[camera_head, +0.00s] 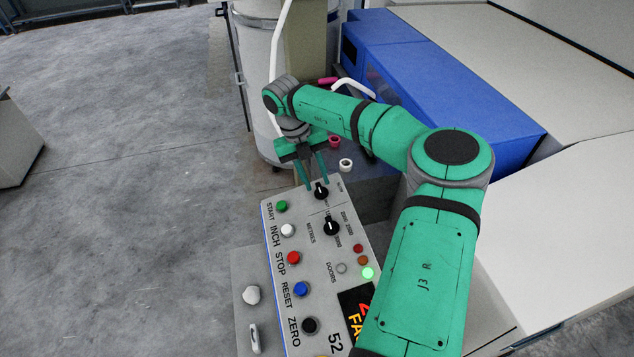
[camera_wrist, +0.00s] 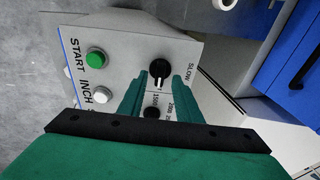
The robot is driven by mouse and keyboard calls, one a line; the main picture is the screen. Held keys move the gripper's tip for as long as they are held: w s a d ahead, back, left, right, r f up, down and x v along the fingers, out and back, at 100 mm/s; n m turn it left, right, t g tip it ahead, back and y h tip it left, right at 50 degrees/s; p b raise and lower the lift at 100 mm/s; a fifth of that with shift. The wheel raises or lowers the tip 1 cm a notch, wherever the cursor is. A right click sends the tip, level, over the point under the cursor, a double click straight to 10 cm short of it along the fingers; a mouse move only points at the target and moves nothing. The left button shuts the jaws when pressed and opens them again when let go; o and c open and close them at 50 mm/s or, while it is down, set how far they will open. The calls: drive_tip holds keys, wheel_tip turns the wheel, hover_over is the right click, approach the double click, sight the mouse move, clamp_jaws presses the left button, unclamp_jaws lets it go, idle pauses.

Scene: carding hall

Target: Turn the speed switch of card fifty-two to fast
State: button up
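The control panel (camera_head: 301,270) bears the number 52. Its speed switch (camera_head: 320,194) is a black round knob near the panel's far end, with the label SLOW beside it. In the wrist view the knob (camera_wrist: 159,72) shows a white pointer line towards the lower edge of the picture, not towards SLOW. A FAST label cannot be made out beside the knob. My gripper (camera_head: 317,184) is open, its two green fingers apart and reaching down at the knob. In the wrist view my gripper (camera_wrist: 161,78) has a fingertip on either side of the knob, with gaps showing; contact cannot be told.
A second black knob (camera_head: 331,226) marked METRES sits close by. A column of buttons includes green START (camera_head: 281,206) and red STOP (camera_head: 293,258). A lit display (camera_head: 357,308) starting FA is partly hidden by my arm. A blue machine cover (camera_head: 440,85) stands behind.

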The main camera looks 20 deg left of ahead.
drive_tip(key=v, duration=0.8)
drive_tip(key=shift+r, duration=0.35)
drive_tip(key=shift+a, duration=0.15)
